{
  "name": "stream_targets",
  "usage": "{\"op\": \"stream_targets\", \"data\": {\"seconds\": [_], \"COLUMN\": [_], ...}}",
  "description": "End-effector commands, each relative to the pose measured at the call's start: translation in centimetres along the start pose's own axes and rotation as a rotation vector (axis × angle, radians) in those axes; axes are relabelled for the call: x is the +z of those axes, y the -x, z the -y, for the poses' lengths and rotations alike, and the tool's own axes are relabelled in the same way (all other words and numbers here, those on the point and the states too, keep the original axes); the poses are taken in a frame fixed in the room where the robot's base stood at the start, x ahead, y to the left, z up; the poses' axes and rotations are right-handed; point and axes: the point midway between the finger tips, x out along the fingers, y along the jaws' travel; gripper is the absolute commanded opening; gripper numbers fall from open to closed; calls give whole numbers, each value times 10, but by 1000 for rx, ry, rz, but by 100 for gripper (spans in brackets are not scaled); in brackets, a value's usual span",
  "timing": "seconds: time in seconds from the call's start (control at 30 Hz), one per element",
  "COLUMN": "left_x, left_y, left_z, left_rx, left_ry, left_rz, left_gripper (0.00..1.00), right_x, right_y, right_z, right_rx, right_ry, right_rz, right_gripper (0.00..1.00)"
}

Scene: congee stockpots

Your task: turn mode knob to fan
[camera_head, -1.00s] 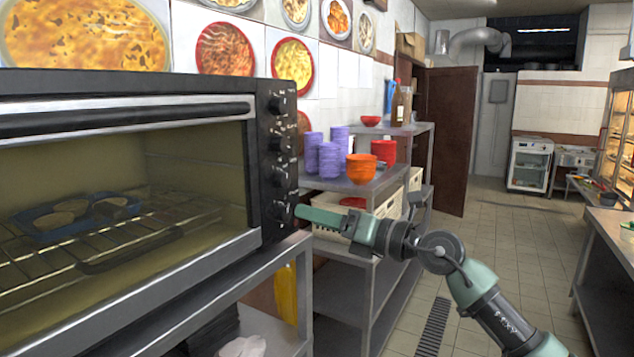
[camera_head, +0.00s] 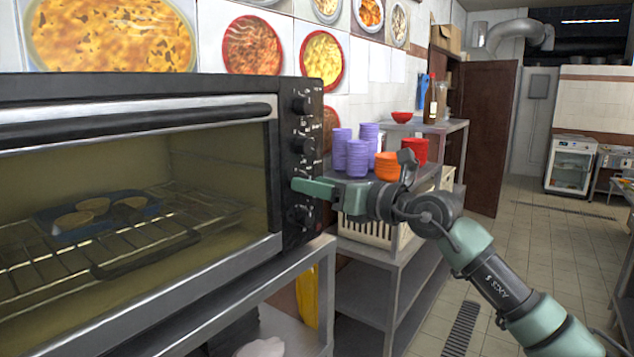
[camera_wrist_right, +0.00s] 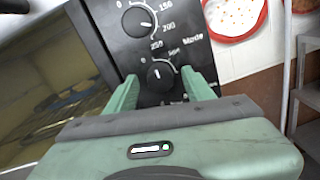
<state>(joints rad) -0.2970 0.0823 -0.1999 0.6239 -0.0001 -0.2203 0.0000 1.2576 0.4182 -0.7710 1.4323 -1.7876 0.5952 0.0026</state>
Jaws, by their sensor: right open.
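The black oven (camera_head: 130,115) stands at the left with its door closed. Its control panel at the right edge carries a column of knobs. In the right wrist view the mode knob (camera_wrist_right: 160,74) is a black dial with a white pointer mark pointing roughly up. My right gripper (camera_head: 297,185) is open in front of the panel, covering part of it in the head view. In the wrist view its two green fingers (camera_wrist_right: 165,82) stand on either side of the mode knob. I cannot tell whether they touch it. My left gripper is not in view.
The temperature knob (camera_wrist_right: 138,22) sits just above the mode knob. A metal shelf with purple cups (camera_head: 357,156), an orange bowl (camera_head: 387,166) and red bowls (camera_head: 415,150) stands right behind my right arm. The tiled floor (camera_head: 530,260) at the right is clear.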

Motion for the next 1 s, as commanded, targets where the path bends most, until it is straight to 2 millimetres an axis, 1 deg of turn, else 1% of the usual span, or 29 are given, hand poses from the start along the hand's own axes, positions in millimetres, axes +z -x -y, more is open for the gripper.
{"op": "stream_targets", "data": {"seconds": [0.03, 0.17, 0.2, 0.27, 0.3, 0.33, 0.37, 0.4, 0.6, 0.77, 1.0], "left_x": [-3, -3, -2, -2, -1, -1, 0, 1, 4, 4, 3], "left_y": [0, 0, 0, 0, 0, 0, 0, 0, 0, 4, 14], "left_z": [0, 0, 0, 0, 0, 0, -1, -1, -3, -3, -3], "left_rx": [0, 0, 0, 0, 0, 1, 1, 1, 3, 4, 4], "left_ry": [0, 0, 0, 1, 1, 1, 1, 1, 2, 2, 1], "left_rz": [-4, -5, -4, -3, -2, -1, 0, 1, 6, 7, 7], "left_gripper": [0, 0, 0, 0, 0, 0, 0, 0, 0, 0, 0], "right_x": [0, 0, 0, 0, 0, 0, 0, 0, 0, 0, 2], "right_y": [0, 0, 0, 0, 0, 0, 0, 0, 0, 0, 0], "right_z": [0, 0, 0, 0, 0, 0, 0, 0, 1, 1, 1], "right_rx": [0, 0, 0, 0, 0, 0, 0, 0, -1, -2, -3], "right_ry": [0, 0, 0, 0, 0, 0, -1, -1, -9, -51, -202], "right_rz": [0, 0, 0, 0, 0, 0, 0, 0, -1, -3, -12], "right_gripper": [53, 53, 50, 33, 22, 14, 6, 0, 0, 0, 0]}}
